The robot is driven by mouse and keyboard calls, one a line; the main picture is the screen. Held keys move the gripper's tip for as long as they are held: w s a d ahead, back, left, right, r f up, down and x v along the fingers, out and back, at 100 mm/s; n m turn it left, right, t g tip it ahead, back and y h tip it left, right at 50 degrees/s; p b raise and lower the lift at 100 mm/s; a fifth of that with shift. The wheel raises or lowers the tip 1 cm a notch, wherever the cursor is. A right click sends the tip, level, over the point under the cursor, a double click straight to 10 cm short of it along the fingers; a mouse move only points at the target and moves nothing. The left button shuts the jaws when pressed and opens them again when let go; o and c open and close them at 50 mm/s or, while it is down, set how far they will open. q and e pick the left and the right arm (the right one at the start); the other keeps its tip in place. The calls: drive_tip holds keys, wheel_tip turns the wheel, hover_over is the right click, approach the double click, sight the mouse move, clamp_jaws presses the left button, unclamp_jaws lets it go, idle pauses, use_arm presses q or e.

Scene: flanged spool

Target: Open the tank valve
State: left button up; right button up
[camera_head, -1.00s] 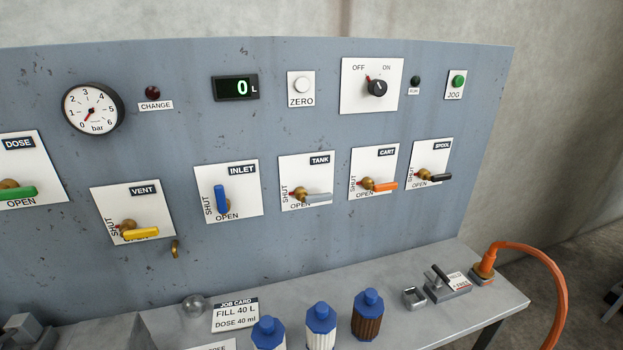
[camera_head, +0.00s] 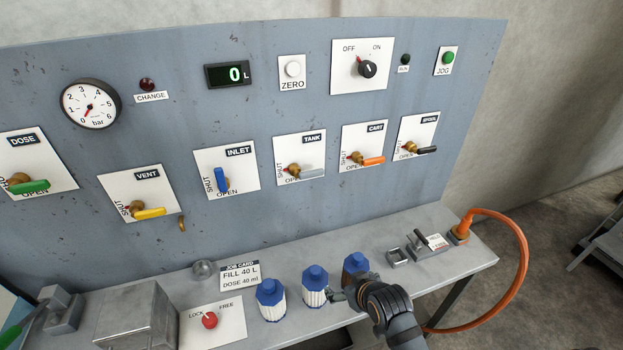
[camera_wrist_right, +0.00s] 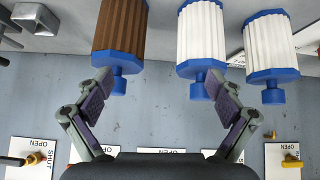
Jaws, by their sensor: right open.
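The tank valve is on the upright panel, on a white plate (camera_head: 292,147) marked TANK. Its grey lever (camera_head: 312,174) lies level, pointing right from a brass hub, along the OPEN lettering. The SHUT lettering runs up the plate's left side. My right gripper (camera_head: 340,293) is low over the bench by the blue-capped bottles, in front of and below the tank plate. In the right wrist view it is open (camera_wrist_right: 158,82), with nothing between its fingers. That view shows the panel upside down, and my gripper body hides most of the middle plates. My left gripper is not in view.
White blue-capped bottles (camera_head: 314,287) and a brown one (camera_wrist_right: 120,25) stand on the bench (camera_head: 440,229). The inlet (camera_head: 221,180), cart (camera_head: 373,161) and other levers flank the tank plate. An orange hose (camera_head: 525,275) loops at right. A red knob (camera_head: 209,320) sits front left.

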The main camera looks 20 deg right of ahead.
drive_tip(key=w+a+r+t, duration=0.2)
drive_tip(key=w+r+t, duration=0.4)
drive_tip(key=w+r, duration=0.4)
drive_tip(key=t, duration=0.4)
approach(312, 176)
drive_tip(key=shift+m, duration=0.4)
drive_tip(key=w+p, duration=0.3)
drive_tip(key=w, duration=0.8)
drive_tip(key=shift+r+p, duration=0.1)
drive_tip(key=shift+p, duration=0.3)
drive_tip(key=shift+s, duration=0.1)
